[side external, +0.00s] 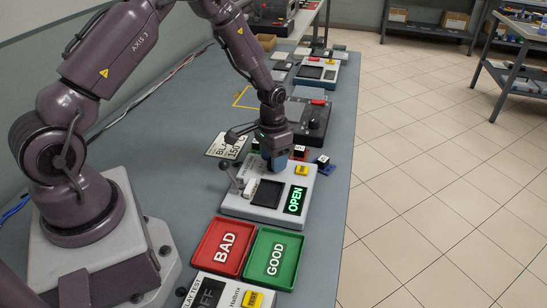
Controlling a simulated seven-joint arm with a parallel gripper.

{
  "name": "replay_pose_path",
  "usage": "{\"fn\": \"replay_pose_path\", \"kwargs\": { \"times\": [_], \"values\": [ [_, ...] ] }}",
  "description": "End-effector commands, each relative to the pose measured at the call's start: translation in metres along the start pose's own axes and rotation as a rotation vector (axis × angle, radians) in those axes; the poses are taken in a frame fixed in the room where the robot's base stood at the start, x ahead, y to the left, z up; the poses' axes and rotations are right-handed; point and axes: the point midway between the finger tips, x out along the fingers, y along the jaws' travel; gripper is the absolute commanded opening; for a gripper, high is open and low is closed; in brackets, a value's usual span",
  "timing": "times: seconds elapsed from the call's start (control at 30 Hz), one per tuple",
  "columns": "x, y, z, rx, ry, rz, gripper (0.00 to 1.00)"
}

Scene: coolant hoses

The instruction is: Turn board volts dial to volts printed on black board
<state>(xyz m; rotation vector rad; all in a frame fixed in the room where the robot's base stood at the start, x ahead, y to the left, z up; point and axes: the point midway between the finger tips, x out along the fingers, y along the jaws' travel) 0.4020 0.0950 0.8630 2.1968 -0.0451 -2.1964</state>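My gripper (277,166) points down over the back of a pale grey test station (240,208). Something blue-grey shows at its tips; I cannot tell whether this is its fingers or a held part. The station has a dark square recess (267,193), a yellow button and a green lit "OPEN" display (294,200). A white card (226,146) with "BLA…" and what looks like "150" lies behind, partly covered by my wrist. A dark grey unit (306,122) with a round black knob (313,123) stands farther back; its markings are unreadable. I cannot tell which small block is the black board.
A red BAD tray (222,246) and green GOOD tray (273,255) lie in front, before another tester (226,292).

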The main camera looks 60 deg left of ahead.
Motion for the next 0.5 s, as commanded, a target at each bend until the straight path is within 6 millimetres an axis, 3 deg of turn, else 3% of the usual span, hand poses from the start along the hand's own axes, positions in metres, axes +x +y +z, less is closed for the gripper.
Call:
{"fn": "replay_pose_path", "kwargs": {
  "times": [0.33,0.5],
  "values": [
    [-0.001,0.000,0.000,-0.002,0.001,0.000,0.60],
    [-0.018,0.000,-0.001,-0.002,0.004,-0.001,0.60]
  ]
}}
